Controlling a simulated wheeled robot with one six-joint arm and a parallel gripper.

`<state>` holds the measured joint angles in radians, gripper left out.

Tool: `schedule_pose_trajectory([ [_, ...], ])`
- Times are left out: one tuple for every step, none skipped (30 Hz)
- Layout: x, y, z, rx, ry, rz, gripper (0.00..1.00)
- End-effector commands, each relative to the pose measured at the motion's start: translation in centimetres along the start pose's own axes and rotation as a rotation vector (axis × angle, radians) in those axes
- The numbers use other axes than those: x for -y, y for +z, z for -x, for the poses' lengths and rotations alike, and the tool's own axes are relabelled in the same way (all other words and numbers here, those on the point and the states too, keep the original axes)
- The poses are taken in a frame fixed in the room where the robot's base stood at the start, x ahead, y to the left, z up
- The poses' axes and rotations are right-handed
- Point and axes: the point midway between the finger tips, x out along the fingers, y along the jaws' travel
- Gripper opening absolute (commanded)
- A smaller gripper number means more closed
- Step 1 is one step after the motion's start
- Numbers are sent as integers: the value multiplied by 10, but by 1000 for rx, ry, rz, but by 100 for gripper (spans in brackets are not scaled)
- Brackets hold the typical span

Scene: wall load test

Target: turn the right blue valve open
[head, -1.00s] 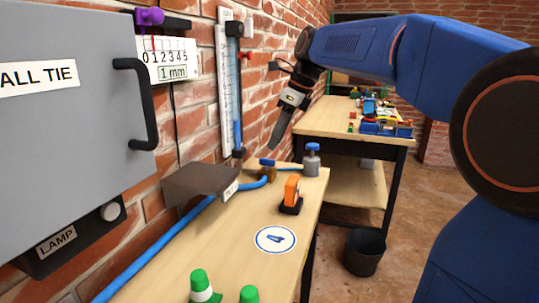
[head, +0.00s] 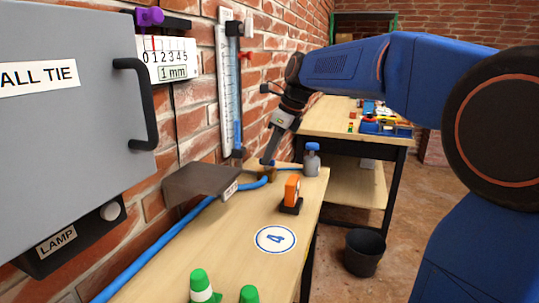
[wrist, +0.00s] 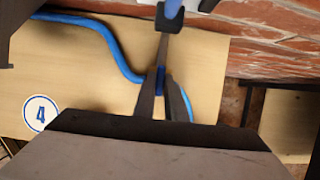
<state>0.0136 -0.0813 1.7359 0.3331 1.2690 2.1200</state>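A small brass valve (head: 269,174) with a blue handle stands on the wooden bench, on the blue hose line. My gripper (head: 268,161) points down at it, fingertips at the handle and mostly covering it in the head view. In the wrist view, a narrow blue piece (wrist: 161,80), apparently the handle, shows between my gripper's two dark fingers (wrist: 162,92). Whether the fingers press on it cannot be told. Just right of the valve stands a grey cylinder (head: 312,163) with a blue top.
An orange-and-black device (head: 291,194) and green cones (head: 199,284) sit on the bench (head: 230,250). A dark shelf (head: 200,181) juts out left of the valve. The blue hose (head: 160,252) runs along the bench. A brick wall is close behind; a black bucket (head: 364,252) stands on the floor.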

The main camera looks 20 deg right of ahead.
Motion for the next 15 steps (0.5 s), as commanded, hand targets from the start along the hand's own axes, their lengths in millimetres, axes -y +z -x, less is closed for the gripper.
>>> schedule_pose_trajectory([
  [0,0,0,0,0,0,0],
  [0,0,0,0,0,0,0],
  [0,0,0,0,1,0,0],
  [0,0,0,0,1,1,0],
  [0,0,0,0,2,3,0],
  [0,0,0,0,3,6,0],
  [0,0,0,0,5,10,0],
  [0,0,0,0,7,15,0],
  [0,0,0,0,10,24,0],
  [1,0,0,0,13,32,0],
  [1,0,0,0,17,41,0],
  [1,0,0,-1,24,57,0],
  [1,0,0,-1,31,70,0],
  [1,0,-1,-1,37,85,0],
  [2,0,-1,0,47,108,0],
])
